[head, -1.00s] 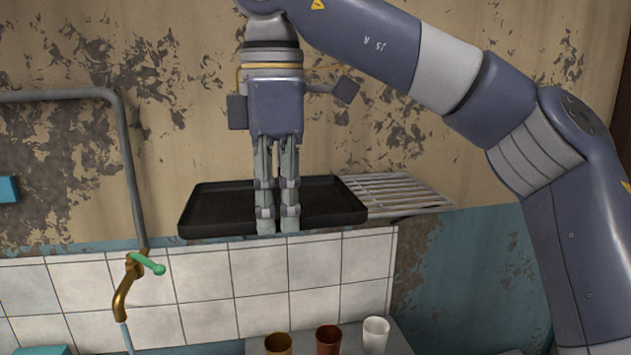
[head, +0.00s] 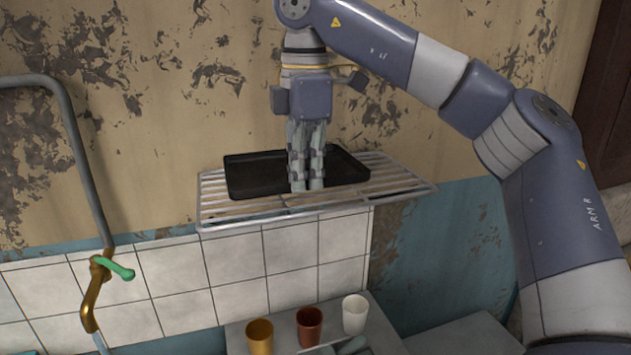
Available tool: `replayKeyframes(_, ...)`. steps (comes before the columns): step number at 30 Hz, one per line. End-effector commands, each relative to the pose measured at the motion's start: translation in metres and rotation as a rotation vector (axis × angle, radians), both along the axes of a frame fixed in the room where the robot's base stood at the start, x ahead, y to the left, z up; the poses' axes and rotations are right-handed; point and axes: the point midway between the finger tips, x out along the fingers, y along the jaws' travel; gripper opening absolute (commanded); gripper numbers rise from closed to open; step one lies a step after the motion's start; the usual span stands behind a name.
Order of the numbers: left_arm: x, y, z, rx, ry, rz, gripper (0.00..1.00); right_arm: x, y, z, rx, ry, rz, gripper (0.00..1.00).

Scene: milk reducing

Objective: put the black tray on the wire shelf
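The black tray (head: 255,175) is a shallow dark rectangle lying roughly level over the middle of the wire shelf (head: 405,186), a metal rack on the wall. Shelf wires show on the left, front and right of the tray. I cannot tell whether its underside touches the wires everywhere. My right gripper (head: 307,188) points down, its fingers close together at the tray's front rim, shut on it. The fingers hide a strip of the tray. My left gripper is out of view.
A yellow cup (head: 260,338), a brown-red cup (head: 309,327) and a white cup (head: 355,315) stand below the shelf on a grey surface. A pipe with a brass tap (head: 93,292) and green handle is at left. Peeling wall is behind.

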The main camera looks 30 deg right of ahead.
Motion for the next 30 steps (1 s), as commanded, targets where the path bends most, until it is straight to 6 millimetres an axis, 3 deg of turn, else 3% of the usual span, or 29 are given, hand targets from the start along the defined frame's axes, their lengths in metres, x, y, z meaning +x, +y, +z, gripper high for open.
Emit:
replayKeyframes(5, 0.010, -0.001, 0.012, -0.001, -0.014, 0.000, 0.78, 0.010, -0.026, 0.000, 0.004, 0.001, -0.006, 0.00)
replayKeyframes(7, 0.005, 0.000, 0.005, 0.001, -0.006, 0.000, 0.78, 0.010, -0.025, -0.018, 0.002, 0.005, 0.002, 0.00)
replayKeyframes(12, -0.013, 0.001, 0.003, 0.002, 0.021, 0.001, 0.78, 0.010, -0.024, -0.035, 0.001, 0.000, 0.000, 0.00)
replayKeyframes(17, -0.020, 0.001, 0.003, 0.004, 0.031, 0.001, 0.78, 0.010, -0.024, -0.037, 0.001, -0.003, -0.003, 0.00)
replayKeyframes(26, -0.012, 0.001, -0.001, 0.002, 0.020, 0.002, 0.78, 0.010, -0.024, -0.041, 0.002, -0.002, -0.003, 0.00)
replayKeyframes(29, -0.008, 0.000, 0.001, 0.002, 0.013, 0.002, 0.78, 0.010, -0.024, -0.040, 0.001, -0.001, -0.003, 0.23)
replayKeyframes(30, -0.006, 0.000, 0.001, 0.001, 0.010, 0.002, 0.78, 0.010, -0.024, -0.040, 0.001, -0.001, -0.003, 0.25)
